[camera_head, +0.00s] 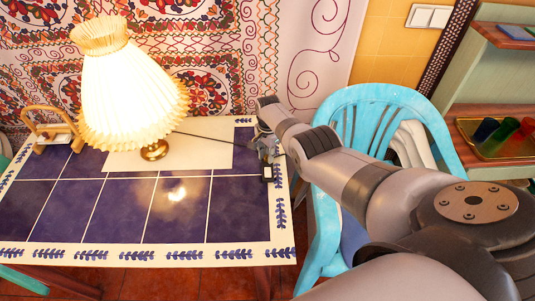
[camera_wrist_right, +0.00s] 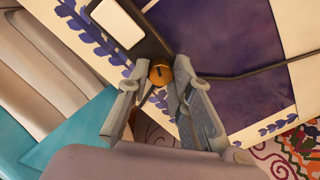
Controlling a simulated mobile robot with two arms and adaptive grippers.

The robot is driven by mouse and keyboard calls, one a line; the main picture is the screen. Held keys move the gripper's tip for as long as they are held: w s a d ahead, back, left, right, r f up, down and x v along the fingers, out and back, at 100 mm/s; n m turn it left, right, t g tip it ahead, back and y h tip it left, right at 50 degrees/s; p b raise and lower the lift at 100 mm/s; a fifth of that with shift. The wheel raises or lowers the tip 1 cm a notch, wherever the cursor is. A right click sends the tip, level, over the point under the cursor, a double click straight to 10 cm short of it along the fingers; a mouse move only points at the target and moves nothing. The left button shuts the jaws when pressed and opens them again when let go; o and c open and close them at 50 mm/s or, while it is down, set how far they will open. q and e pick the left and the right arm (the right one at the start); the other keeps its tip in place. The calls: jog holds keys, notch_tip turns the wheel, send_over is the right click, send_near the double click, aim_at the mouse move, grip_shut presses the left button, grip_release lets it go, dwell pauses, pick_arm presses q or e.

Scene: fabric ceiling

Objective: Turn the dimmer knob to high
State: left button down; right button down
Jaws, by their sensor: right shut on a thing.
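The dimmer is a small dark box (camera_wrist_right: 152,42) with a white panel (camera_wrist_right: 118,22), lying near the right edge of the tiled table. Its round brass-orange knob (camera_wrist_right: 160,74) has a dark line across its face and sits at the end of the box. My right gripper (camera_head: 266,150) reaches over the table's right edge to the dimmer. In the right wrist view, its two grey fingertips (camera_wrist_right: 159,80) are on either side of the knob, shut on it. In the head view the gripper hides the knob. My left gripper is out of view.
A lit pleated lamp (camera_head: 130,95) stands on the table (camera_head: 125,210), with a dark cord (camera_head: 215,138) running to the dimmer. A small wooden object (camera_head: 52,130) stands at the table's left. A blue chair (camera_head: 362,115) is right of the table, under my right arm.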

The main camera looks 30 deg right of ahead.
jog(key=m, duration=0.6)
jog(key=shift+w+m, duration=0.1)
jog(key=shift+m, duration=0.2)
jog(key=m, duration=0.5)
jog(key=shift+r, duration=0.1)
jog(key=shift+m, duration=0.4)
jog(key=c, duration=1.4)
grip_release()
